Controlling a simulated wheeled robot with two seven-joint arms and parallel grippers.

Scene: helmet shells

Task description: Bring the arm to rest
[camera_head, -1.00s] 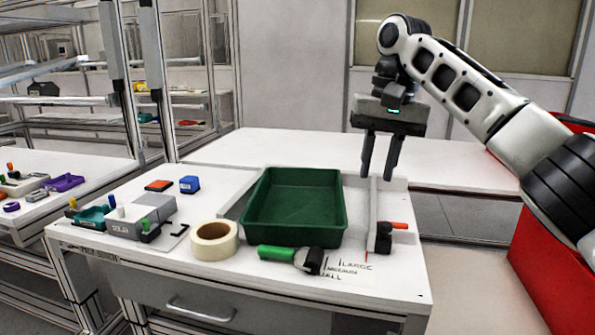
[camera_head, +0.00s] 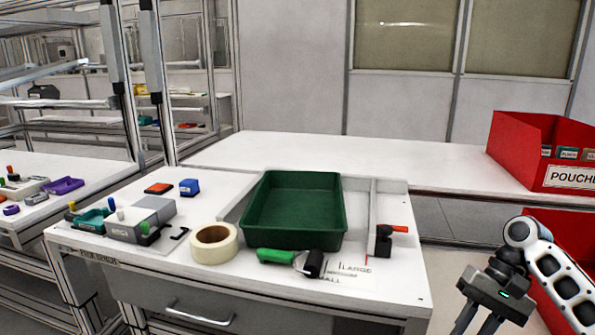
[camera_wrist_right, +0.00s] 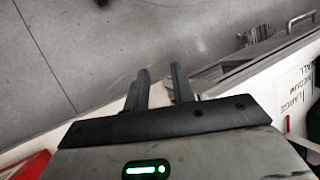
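My right gripper (camera_head: 476,326) is low at the lower right of the head view, to the right of the white worktable (camera_head: 400,275) and beside its edge. Its two fingers point down and stand apart, with nothing between them. In the right wrist view the fingers of the gripper (camera_wrist_right: 160,80) are spread over bare grey floor (camera_wrist_right: 90,60). The table's edge and a drawer handle (camera_wrist_right: 300,22) show close by on the right. My left gripper is not in view.
The table holds a green tray (camera_head: 252,220), a tape roll (camera_head: 214,243), a green-handled roller (camera_head: 285,257) and a grey box (camera_head: 140,225). A red bin marked POUCHE (camera_head: 515,150) stands on the back counter (camera_head: 300,145). Another red bin (camera_head: 560,230) is behind my right arm.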

